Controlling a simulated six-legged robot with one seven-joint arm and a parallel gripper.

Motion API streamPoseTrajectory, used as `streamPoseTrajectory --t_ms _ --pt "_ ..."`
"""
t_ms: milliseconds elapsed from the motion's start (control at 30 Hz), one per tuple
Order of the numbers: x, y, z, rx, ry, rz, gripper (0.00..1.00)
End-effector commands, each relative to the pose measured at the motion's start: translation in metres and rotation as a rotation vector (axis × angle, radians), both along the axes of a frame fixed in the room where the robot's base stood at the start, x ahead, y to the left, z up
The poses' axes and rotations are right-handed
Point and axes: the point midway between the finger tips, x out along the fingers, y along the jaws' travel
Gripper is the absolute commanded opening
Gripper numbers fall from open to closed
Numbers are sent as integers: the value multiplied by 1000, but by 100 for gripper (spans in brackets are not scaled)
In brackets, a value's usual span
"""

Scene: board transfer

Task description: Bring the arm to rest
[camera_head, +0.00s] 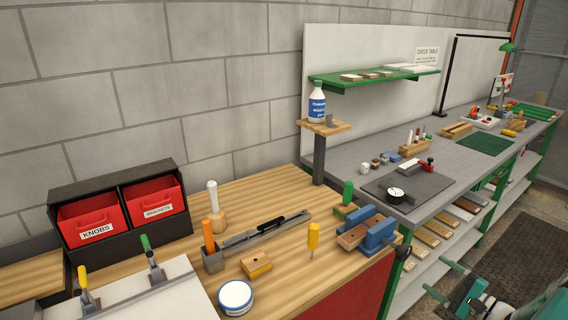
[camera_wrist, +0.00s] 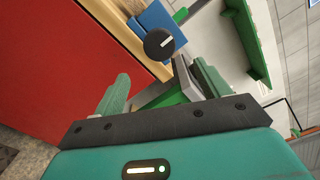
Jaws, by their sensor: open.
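My gripper (camera_head: 445,279) is at the lower right of the head view, low in front of the benches and partly cut off by the frame. In the wrist view my gripper (camera_wrist: 162,85) shows two green fingers spread apart with nothing between them. Beyond them are the red front panel of the wooden bench (camera_wrist: 75,45), the blue vise (camera_wrist: 155,22) and its round black knob (camera_wrist: 159,43). The fingers appear apart from all of these.
The wooden bench (camera_head: 285,215) holds red bins (camera_head: 88,219), the blue vise (camera_head: 368,232) and several tools. The grey check table (camera_head: 350,153) stands right of it, with boards on its lower shelf (camera_head: 425,238). A dark floor mat (camera_head: 520,240) lies on open floor at right.

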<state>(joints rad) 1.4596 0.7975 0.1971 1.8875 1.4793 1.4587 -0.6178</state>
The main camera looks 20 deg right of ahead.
Motion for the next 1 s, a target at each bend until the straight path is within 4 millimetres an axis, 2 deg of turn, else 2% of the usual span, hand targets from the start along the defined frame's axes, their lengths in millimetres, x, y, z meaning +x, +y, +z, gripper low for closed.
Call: streamPoseTrajectory --t_ms 133,233,367,400,533,667,800,1000 --pt "7 10 5 -13 16 33 75" --pt "25 39 19 -52 66 126 75" --pt "50 101 42 -146 172 310 75" --pt "56 122 49 -182 211 369 75" --pt "64 187 69 -312 322 543 75" --pt "61 245 86 -464 421 690 75" --pt "48 298 103 -649 507 818 75" --pt "19 357 126 -942 582 942 75"
